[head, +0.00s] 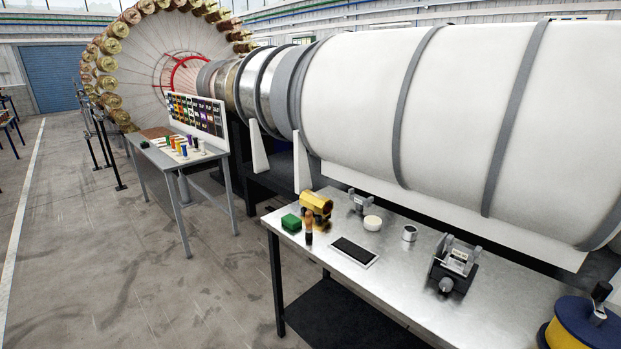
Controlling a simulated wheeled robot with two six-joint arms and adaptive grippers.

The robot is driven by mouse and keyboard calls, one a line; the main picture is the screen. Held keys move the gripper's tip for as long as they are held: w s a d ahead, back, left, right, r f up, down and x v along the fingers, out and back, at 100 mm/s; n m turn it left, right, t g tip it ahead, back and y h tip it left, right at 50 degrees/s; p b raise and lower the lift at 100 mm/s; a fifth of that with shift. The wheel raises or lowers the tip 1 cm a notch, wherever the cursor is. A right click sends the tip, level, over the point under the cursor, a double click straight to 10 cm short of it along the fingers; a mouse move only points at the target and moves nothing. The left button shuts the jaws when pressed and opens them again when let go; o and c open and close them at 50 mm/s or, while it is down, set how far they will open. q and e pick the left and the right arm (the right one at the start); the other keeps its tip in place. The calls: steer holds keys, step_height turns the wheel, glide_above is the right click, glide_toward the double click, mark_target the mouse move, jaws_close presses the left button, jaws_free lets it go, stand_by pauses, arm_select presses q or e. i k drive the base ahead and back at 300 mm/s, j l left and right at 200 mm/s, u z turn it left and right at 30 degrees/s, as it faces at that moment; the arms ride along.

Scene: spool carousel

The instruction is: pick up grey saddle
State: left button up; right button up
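Two grey items with upright sides are on the metal-topped bench (400,285). A small grey U-shaped bracket (359,204) stands near the bench's back edge, right of the yellow cylinder; it looks like a saddle. A larger grey fixture (455,264) with upright cheeks, a dark base and a round knob stands farther right. I cannot tell for certain which one is the grey saddle. Neither of my grippers is in view.
Also on the bench are a yellow cylinder (315,203), green block (290,222), dark-handled tool (309,236), black-and-white tray (374,264), cream roll (372,223), metal cup (409,233) and blue-yellow spool (582,327). A large white drum (360,100) rises behind. The front middle is clear.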

mark_target(461, 254)
steer(key=z, duration=1.25)
steer(key=i+j, duration=0.15)
steer(key=j, duration=0.2)
steer(key=i+j, duration=0.2)
steer(key=j, duration=0.15)
steer(key=i+j, duration=0.15)
steer(key=j, duration=0.2)
